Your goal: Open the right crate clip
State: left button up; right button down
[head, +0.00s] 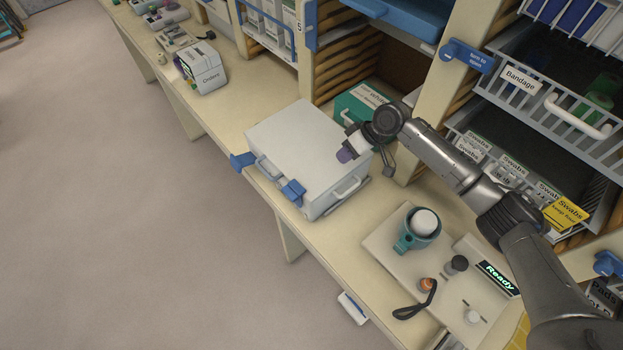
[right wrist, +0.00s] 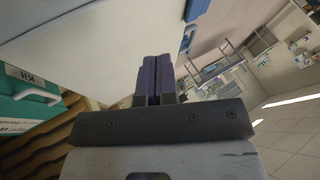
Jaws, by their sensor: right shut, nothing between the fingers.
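The pale grey crate (head: 310,150) stands shut on the bench, with two blue clips on its front edge. The right clip (head: 292,192) sits at the lid's front edge near the right corner. The left clip (head: 243,161) sticks out from the front-left part. My right gripper (head: 347,155) is shut and empty, its purple fingertips over the crate's right rear part, apart from the right clip. In the right wrist view the shut fingers (right wrist: 154,78) show close to a pale crate surface (right wrist: 110,35). A blue part (right wrist: 197,8) shows there; I cannot tell which clip. My left gripper is out of view.
A green kit box (head: 362,103) sits in the shelf behind the crate. A labelled box (head: 203,68) stands far left.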

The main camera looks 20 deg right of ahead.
aim_at(294, 196)
jog(key=shift+w+a+r, duration=0.15)
dwell(0.3)
jog(key=p+x, duration=0.1)
jog(key=x, duration=0.9)
jog(key=shift+a+p, duration=0.15)
jog(key=shift+p, duration=0.15)
jog(key=shift+s+a+r+p, duration=0.1)
jog(key=shift+s+a+p, duration=0.05)
jog(key=shift+a+p, duration=0.3)
jog(key=shift+s+a+r+p, duration=0.1)
jog(key=shift+s+a+p, duration=0.1)
jog(key=shift+a, duration=0.3)
jog(key=shift+s+a+f, duration=0.15)
jog(key=shift+s+a, duration=0.05)
jog(key=shift+a, duration=0.55)
jog(key=shift+p, duration=0.3)
